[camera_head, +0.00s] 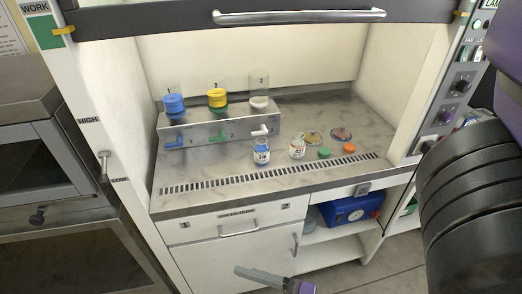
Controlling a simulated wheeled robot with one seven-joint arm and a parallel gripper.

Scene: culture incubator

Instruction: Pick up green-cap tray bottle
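No tray and no bottle that I can clearly tell as green-capped shows. A small flat green piece (324,152), perhaps a cap, lies on the hood's worktop, right of two small bottles. One bottle has a blue label (262,153). The other bottle is white with red marks (297,148). Part of what looks like my gripper (272,277) shows at the bottom edge, low in front of the cabinet and well away from the bottles. Its fingers are mostly cut off, so its opening and any contents are hidden.
A raised metal shelf (205,131) holds three numbered containers, with coloured taps below. Two shallow dishes (341,133) and an orange cap-like piece (349,148) lie at the right. The raised sash handle (300,16) crosses the top. A blue box (350,211) sits in the open lower compartment.

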